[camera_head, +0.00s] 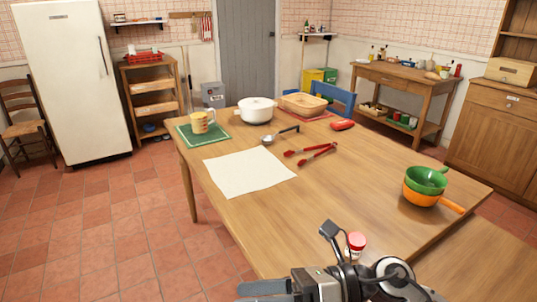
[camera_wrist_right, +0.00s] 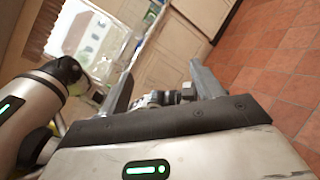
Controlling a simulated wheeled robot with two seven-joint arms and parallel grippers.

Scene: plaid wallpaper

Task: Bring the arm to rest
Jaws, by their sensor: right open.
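My right gripper (camera_head: 258,292) is low at the bottom middle of the head view, by the near edge of the wooden table (camera_head: 350,200). Its fingers point left and are partly cut off by the frame's bottom edge. In the right wrist view the same gripper (camera_wrist_right: 160,82) has its two fingers wide apart, with nothing held between them. A part of my own arm shows at the left of that view. My left gripper is in neither view.
A small jar with a red lid (camera_head: 356,243) stands close to my right wrist. Red tongs (camera_head: 310,153), a white cloth (camera_head: 248,172), a white pot (camera_head: 257,110), a mug (camera_head: 200,122) and stacked green and orange pans (camera_head: 424,187) are farther off. The near-middle tabletop is clear.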

